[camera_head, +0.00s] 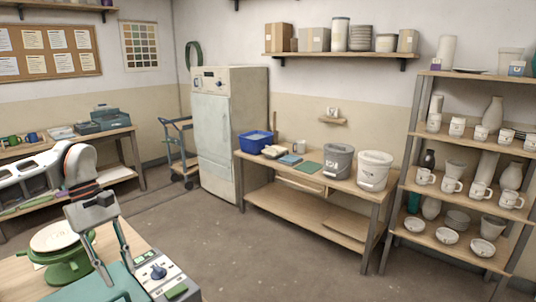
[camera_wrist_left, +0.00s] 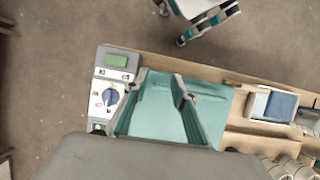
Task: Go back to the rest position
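My left gripper (camera_head: 121,279) reaches in from the left in the head view, pointing down over a worktable. Its two fingers are apart with nothing between them. It also shows in the left wrist view (camera_wrist_left: 160,78), open and empty above a flat teal surface (camera_wrist_left: 155,92). The height of the fingertips above that surface is hard to tell. My right gripper is in neither view. A grey bucket (camera_head: 337,162) and a white bucket (camera_head: 374,172) stand upright on the wooden bench (camera_head: 308,180) by the back wall, well away from the gripper.
A control panel with a blue knob (camera_head: 158,272) sits right beside the gripper. A green turntable (camera_head: 66,265) stands to its left. A blue bin (camera_head: 256,142) is on the back bench. Shelves of pottery (camera_head: 453,188) stand at the right. The middle floor (camera_head: 240,255) is clear.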

